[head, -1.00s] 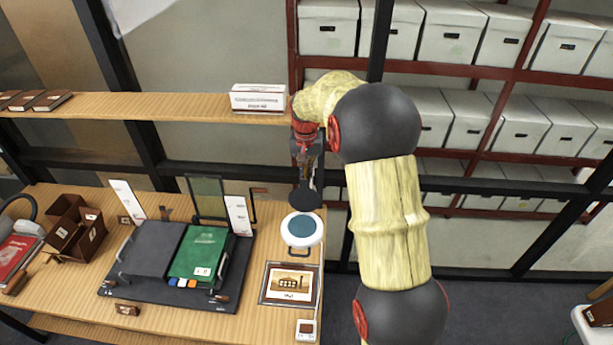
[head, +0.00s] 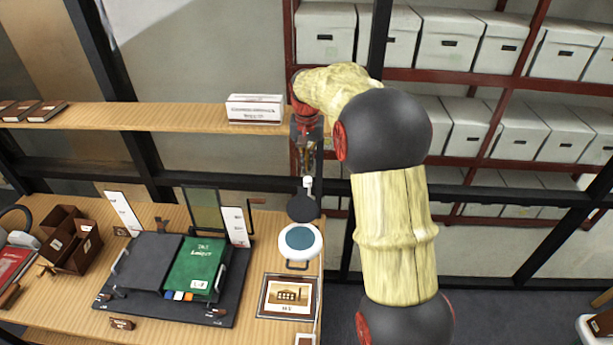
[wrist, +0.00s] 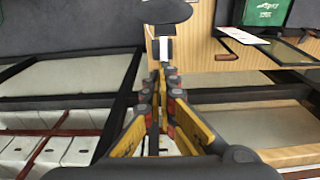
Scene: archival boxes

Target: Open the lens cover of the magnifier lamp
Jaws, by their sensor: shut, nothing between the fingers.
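The magnifier lamp (head: 301,258) stands at the right end of the wooden table in the head view, with a white ring around a teal lens (head: 299,238). Its dark round lens cover (head: 303,208) is swung back behind the ring, and the lens shows uncovered. A small white tab (head: 307,183) sticks out from the cover's far side. The cover (wrist: 165,10) and tab (wrist: 163,48) also show at the top of the wrist view. My gripper (wrist: 161,70) is shut and empty, its tips close to the tab; I cannot tell whether they touch it.
A framed picture (head: 289,297) lies in front of the lamp. A black stand with a green book (head: 197,265) is to its left. A wooden shelf (head: 180,115) with a white box (head: 254,109) runs behind. Racks of archival boxes (head: 447,40) fill the back right.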

